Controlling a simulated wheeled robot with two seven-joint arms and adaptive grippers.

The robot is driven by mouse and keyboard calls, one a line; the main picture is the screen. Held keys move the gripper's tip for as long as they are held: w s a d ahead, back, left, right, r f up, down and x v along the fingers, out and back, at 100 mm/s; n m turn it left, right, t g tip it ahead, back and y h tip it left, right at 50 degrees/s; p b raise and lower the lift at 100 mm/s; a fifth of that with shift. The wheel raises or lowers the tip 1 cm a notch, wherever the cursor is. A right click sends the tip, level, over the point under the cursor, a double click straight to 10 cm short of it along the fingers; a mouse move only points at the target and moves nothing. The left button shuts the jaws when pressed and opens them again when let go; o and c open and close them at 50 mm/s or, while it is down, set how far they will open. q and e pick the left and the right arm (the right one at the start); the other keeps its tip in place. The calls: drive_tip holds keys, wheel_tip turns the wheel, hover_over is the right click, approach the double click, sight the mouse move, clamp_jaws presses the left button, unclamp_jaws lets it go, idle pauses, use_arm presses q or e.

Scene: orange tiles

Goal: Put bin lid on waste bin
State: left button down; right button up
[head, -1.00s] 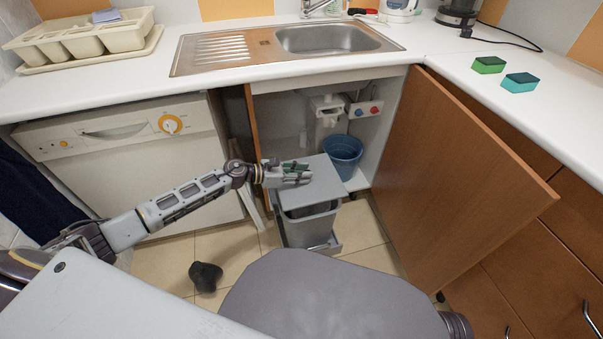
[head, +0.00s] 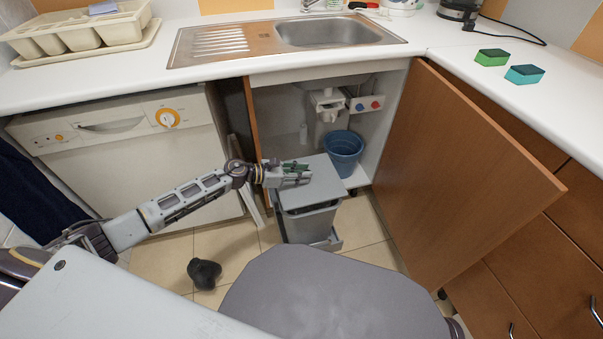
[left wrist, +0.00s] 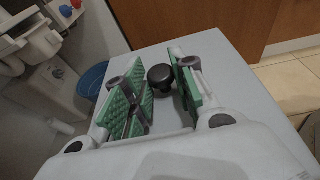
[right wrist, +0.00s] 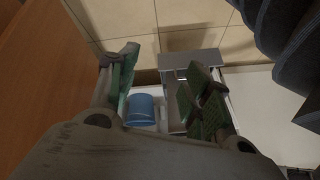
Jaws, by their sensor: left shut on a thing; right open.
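The grey bin lid (head: 320,177) lies level over the grey waste bin (head: 309,224), in front of the open sink cabinet. A darker band shows under the lid's front edge; I cannot tell whether the lid is fully seated. My left gripper (head: 300,174) is at the lid's top, shut on its dark round knob. In the left wrist view, the knob (left wrist: 161,76) shows between the green-padded fingers, with the lid (left wrist: 235,85) below. My right gripper (right wrist: 160,85) is open and empty in the right wrist view, and is not visible in the head view.
A blue bucket (head: 343,148) stands in the cabinet behind the bin. The open brown door (head: 455,170) is close on the right. A dishwasher (head: 125,145) is at the left. A small dark object (head: 204,273) is on the tiled floor at the lower left.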

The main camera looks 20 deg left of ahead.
use_arm(q)
drive_tip(key=shift+f+b, duration=0.35)
drive_tip(key=shift+f, duration=0.15)
drive_tip(key=shift+f+b, duration=0.35)
drive_tip(key=shift+f, duration=0.45)
drive_tip(key=shift+f+b, duration=0.55)
drive_tip(key=shift+b, duration=0.15)
drive_tip(key=shift+f+b, duration=0.45)
use_arm(e)
wheel_tip(320, 180, down, 6)
drive_tip(key=a+t+y, duration=0.1)
drive_tip(key=shift+f+m, duration=0.15)
drive_tip(key=shift+m, duration=0.15)
drive_tip(key=shift+f, duration=0.1)
use_arm(q)
drive_tip(key=c, duration=1.1)
unclamp_jaws()
use_arm(e)
drive_tip(key=shift+s, duration=0.1)
use_arm(q)
drive_tip(key=shift+f, duration=0.1)
use_arm(e)
drive_tip(key=shift+a, duration=0.1)
